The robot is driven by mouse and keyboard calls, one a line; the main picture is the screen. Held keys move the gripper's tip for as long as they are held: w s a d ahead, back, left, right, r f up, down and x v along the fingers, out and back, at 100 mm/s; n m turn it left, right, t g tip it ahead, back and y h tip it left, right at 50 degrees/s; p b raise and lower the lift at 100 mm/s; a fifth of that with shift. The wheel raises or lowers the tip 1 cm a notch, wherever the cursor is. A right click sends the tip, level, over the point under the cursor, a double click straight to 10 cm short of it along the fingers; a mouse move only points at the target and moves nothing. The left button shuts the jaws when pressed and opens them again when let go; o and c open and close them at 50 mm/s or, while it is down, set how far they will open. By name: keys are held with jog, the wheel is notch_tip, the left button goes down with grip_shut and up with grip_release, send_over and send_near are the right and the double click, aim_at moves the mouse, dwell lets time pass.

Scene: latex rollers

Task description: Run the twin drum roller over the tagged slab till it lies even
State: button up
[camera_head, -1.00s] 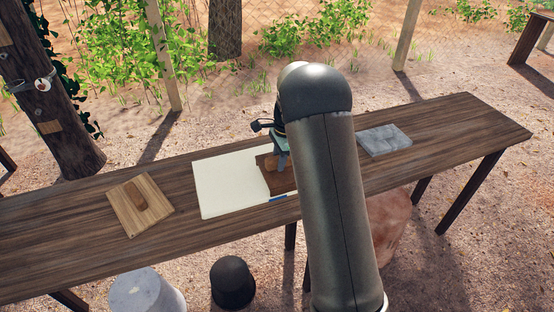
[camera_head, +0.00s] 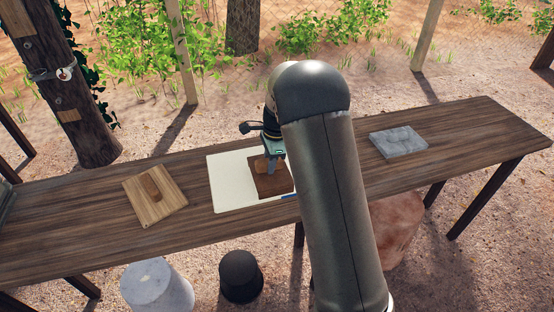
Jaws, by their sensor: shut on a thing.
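A dark brown slab (camera_head: 270,188) lies on the right part of a cream board (camera_head: 226,185). A small blue mark (camera_head: 289,196) shows at the board's front edge, by the slab. My gripper (camera_head: 272,168) is over the slab, pointing down. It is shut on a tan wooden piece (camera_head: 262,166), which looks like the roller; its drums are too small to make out. The roller is at the slab's back-left part and seems to touch it, though I cannot be sure. My arm hides the right end of the board and the table behind it.
A light wooden board (camera_head: 170,207) with a rounded brown piece (camera_head: 151,185) lies to the left. A grey stone slab (camera_head: 398,142) lies to the right. The long table (camera_head: 455,135) is bare between them and my arm. Stools (camera_head: 240,276) stand in front.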

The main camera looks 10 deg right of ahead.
jog(key=shift+s+a+p, duration=0.2)
jog(key=shift+a+p, duration=0.2)
jog(key=shift+a, duration=2.1)
jog(key=shift+s+a+p, duration=0.15)
jog(key=shift+a+p, duration=0.2)
jog(key=shift+a, duration=2.15)
jog(key=shift+s+a+p, duration=0.2)
jog(key=shift+a+p, duration=0.2)
jog(key=shift+a, duration=2.1)
notch_tip(320, 180, up, 5)
jog(key=p, duration=0.3)
jog(key=shift+d+f+b, duration=0.1)
jog(key=shift+f+b, duration=0.8)
jog(key=shift+f, duration=0.9)
jog(key=shift+d+f+b, duration=0.1)
jog(key=shift+f+b, duration=0.35)
jog(key=shift+f, duration=0.4)
